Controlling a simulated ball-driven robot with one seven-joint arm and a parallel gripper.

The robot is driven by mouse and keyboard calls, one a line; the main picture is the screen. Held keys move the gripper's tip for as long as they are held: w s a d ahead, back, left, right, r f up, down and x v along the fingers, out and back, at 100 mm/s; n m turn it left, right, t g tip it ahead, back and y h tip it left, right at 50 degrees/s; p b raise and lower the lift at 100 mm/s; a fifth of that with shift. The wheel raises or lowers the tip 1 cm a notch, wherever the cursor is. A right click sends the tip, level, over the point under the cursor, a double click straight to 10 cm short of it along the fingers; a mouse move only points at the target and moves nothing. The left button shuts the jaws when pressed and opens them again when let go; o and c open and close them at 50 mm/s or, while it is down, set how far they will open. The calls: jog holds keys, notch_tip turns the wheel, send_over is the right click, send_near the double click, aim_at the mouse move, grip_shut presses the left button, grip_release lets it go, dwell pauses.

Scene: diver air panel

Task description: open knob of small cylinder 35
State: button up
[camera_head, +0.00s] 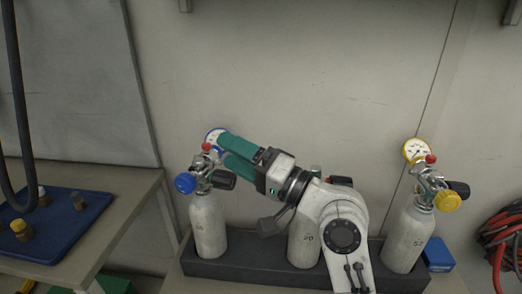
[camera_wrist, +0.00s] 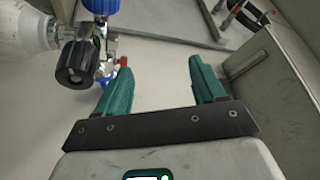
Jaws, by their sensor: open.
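The left small white cylinder (camera_head: 208,228) stands upright; its number is too small to read surely. Its valve carries a blue knob (camera_head: 185,183), a black knob (camera_head: 223,181), a red cap (camera_head: 207,147) and a blue-rimmed gauge (camera_head: 214,136). My gripper (camera_head: 222,152) is open and empty, its teal fingers over the valve top near the gauge. In the wrist view, the black knob (camera_wrist: 76,62) and part of the blue knob (camera_wrist: 100,6) lie left of the fingers (camera_wrist: 160,68). The red cap (camera_wrist: 123,61) shows near the left fingertip. I cannot tell whether they touch.
A middle cylinder (camera_head: 303,240), mostly behind my arm, and a right cylinder (camera_head: 408,238) with a yellow knob (camera_head: 447,201) stand in the same dark rack (camera_head: 235,269). A blue tray (camera_head: 60,240) with small fittings lies on the left table. Red hoses (camera_head: 502,245) hang at right.

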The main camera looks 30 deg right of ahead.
jog(key=s+r+p, duration=0.4)
jog(key=s+p, duration=0.4)
jog(key=s, duration=0.1)
jog(key=shift+s+r+p, duration=0.15)
jog(key=shift+r+p, duration=0.1)
jog(key=shift+p, duration=0.15)
